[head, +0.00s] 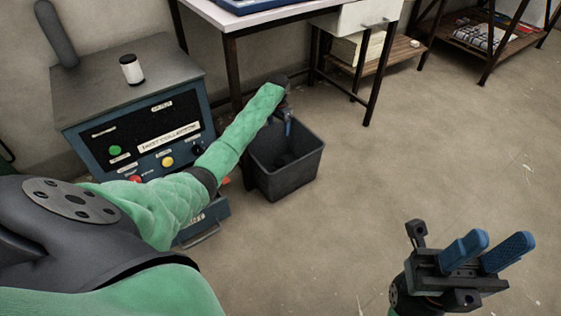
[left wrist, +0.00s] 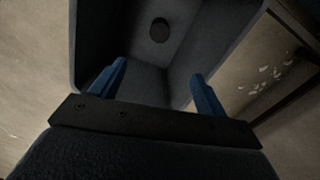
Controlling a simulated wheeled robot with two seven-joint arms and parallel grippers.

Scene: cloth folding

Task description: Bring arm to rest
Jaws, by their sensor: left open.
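My left arm in its green sleeve reaches out to a dark grey bin (head: 290,185) on the floor. My left gripper (head: 288,127) is above the bin's opening, pointing down. In the left wrist view the gripper (left wrist: 157,85) has its blue fingers wide apart with nothing between them. A small dark round object (left wrist: 160,30) lies on the bottom of the bin. My right gripper (head: 487,252) is at the lower right of the head view, over bare floor. Its two blue fingers are apart and empty.
A blue-and-grey machine (head: 135,125) with buttons stands left of the bin, with a small white-and-black bottle (head: 131,69) on top. A white-topped table (head: 280,17) with dark legs stands behind the bin. A shelf rack (head: 490,40) is at the back right. The floor at right is clear.

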